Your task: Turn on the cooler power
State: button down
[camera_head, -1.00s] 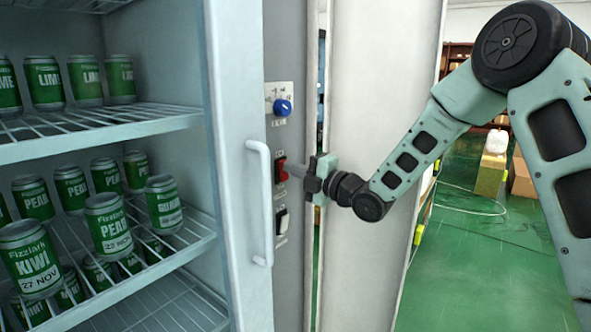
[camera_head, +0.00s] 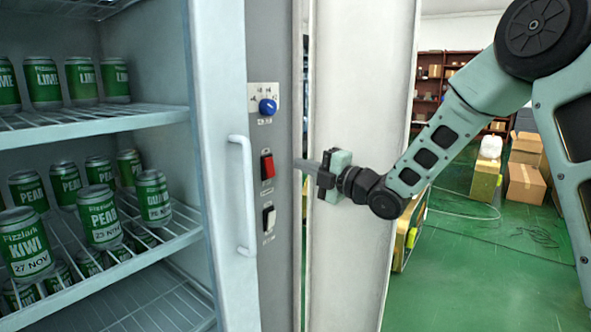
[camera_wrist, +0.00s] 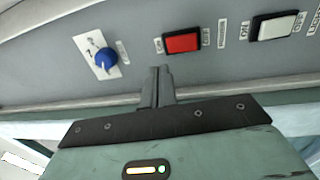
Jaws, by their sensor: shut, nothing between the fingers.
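The cooler (camera_head: 215,90) stands at the left, with a grey control strip beside its door handle (camera_head: 243,190). On the strip are a blue knob (camera_head: 267,107) at the top, a red rocker switch (camera_head: 267,167) in the middle and a white rocker switch (camera_head: 269,218) below. The wrist view shows the blue knob (camera_wrist: 105,58), the red switch (camera_wrist: 182,43) and the white switch (camera_wrist: 277,26) in a row. My gripper (camera_head: 300,163) is shut and empty, a little to the right of the red switch and apart from it. It also shows in the wrist view (camera_wrist: 160,72).
Green cans (camera_head: 100,215) stand on the cooler's wire shelves. A pale upright panel (camera_head: 355,90) stands right behind my gripper. Cardboard boxes (camera_head: 525,182), a shelf and a cable lie farther back on the open green floor.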

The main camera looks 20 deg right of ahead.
jog(key=s+d+r, duration=0.1)
jog(key=s+d, duration=0.2)
jog(key=s, duration=0.1)
jog(key=shift+s+d+b, duration=0.25)
jog(key=shift+s+b, duration=0.1)
jog(key=shift+s, duration=0.05)
jog(key=s+a+f+m+g+h+p, duration=0.5)
jog(key=s+a+m+g+h, duration=0.1)
jog(key=s+a+m, duration=0.35)
jog(key=s+a+f+m+g+h+p, duration=0.2)
jog(key=s+m+g, duration=0.6)
jog(key=s, duration=1.8)
jog(key=g+h+p, duration=0.1)
jog(key=h, duration=0.1)
jog(key=shift+s+g+h, duration=0.3)
jog(key=shift+s, duration=0.05)
